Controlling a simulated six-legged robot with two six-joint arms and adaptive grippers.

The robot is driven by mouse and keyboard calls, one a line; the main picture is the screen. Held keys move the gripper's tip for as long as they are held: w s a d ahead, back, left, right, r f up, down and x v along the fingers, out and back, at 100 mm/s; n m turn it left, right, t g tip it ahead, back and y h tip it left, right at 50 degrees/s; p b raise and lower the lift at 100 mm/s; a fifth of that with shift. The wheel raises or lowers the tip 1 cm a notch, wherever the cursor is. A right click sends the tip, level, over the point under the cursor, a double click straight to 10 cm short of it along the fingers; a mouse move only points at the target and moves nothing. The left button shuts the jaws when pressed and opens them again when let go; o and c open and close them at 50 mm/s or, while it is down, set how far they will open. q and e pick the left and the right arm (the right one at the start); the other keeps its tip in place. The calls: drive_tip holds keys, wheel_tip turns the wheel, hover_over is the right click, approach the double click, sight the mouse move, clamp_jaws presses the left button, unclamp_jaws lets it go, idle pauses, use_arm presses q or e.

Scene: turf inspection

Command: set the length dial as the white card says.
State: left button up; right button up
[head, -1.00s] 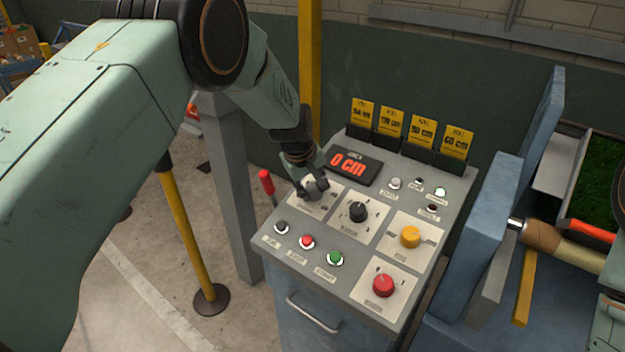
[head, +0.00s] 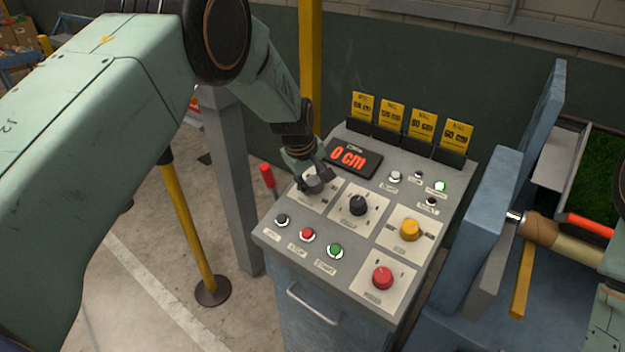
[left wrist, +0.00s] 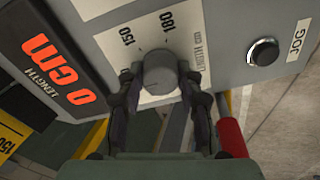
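The length dial is a round grey knob, seen in the left wrist view (left wrist: 160,72), with 150 and 180 marks on the plate beyond it. My left gripper (head: 316,184) is down at the dial on the console; in the left wrist view its fingers (left wrist: 160,85) lie close against both sides of the knob. They appear shut on it; the gripper largely hides the dial in the head view. The length display (head: 352,159) reads 0 cm in red. No white card is visible. My right gripper is not in view.
The console (head: 290,245) also carries a black knob (head: 358,205), a yellow knob (head: 410,230), a red knob (head: 382,278) and several buttons. Yellow cards (head: 392,116) with cm values stand along its back edge. A grey post (head: 233,180) is left of it; blue machinery (head: 490,215) is right.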

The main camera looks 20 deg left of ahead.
use_arm(q)
drive_tip(key=shift+o, duration=1.1)
drive_tip(key=shift+w+r, duration=0.1)
drive_tip(key=shift+r, duration=0.2)
drive_tip(key=shift+s, duration=0.3)
drive_tip(key=shift+r, duration=0.5)
drive_tip(key=v, duration=1.1)
drive_tip(key=shift+s+r, duration=0.1)
drive_tip(key=shift+s, duration=0.2)
drive_tip(key=shift+w, duration=0.1)
